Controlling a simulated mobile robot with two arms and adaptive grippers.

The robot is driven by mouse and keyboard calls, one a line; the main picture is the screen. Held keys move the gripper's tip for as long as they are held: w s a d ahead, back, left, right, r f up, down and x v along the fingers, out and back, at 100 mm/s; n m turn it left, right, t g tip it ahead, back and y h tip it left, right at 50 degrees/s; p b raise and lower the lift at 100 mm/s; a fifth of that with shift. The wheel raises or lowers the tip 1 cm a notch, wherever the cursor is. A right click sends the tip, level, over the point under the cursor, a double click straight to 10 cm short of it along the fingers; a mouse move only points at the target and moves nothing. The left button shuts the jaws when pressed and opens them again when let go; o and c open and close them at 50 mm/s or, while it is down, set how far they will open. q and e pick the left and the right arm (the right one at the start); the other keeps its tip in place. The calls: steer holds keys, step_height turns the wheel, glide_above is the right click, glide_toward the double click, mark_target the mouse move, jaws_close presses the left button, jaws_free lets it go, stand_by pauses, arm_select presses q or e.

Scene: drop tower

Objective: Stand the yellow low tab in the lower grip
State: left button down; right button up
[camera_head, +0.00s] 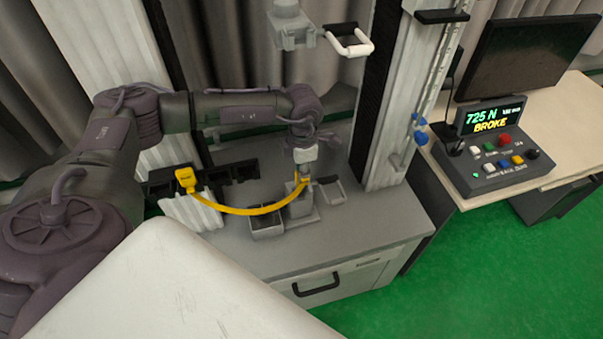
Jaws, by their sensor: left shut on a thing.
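My left gripper (304,170) points down over the lower grip and is shut on a small yellow piece, the low tab (305,181). The tab is mostly hidden by the fingers. It is at the top of the lower grip (300,207), a grey block on the bench; I cannot tell whether it is seated between the jaws. A yellow strap (245,212) hangs in a curve from the tab to a yellow labelled end (185,176) at the left, on a pale ribbed block. My right gripper is not in view.
The upper grip (291,28) hangs above, with a white-handled lever (349,44). The control box (487,150) at right reads 725 N, BROKE.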

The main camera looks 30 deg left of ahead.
arm_select(q)
steer(key=shift+w+a+f+b, duration=0.4)
steer(key=shift+f+b, duration=0.9)
steer(key=shift+f, duration=0.25)
steer(key=shift+w+a+f+b, duration=0.45)
steer(key=shift+f+b, duration=0.85)
steer(key=shift+f, duration=0.3)
steer(key=shift+w+a+f+b, duration=0.4)
steer(key=shift+f+b, duration=0.9)
steer(key=shift+f, duration=0.25)
steer(key=c, duration=1.1)
jaws_free()
steer(key=shift+r, duration=0.15)
step_height(320, 180, up, 12)
steer(key=shift+s+f, duration=0.1)
steer(key=shift+f, duration=0.1)
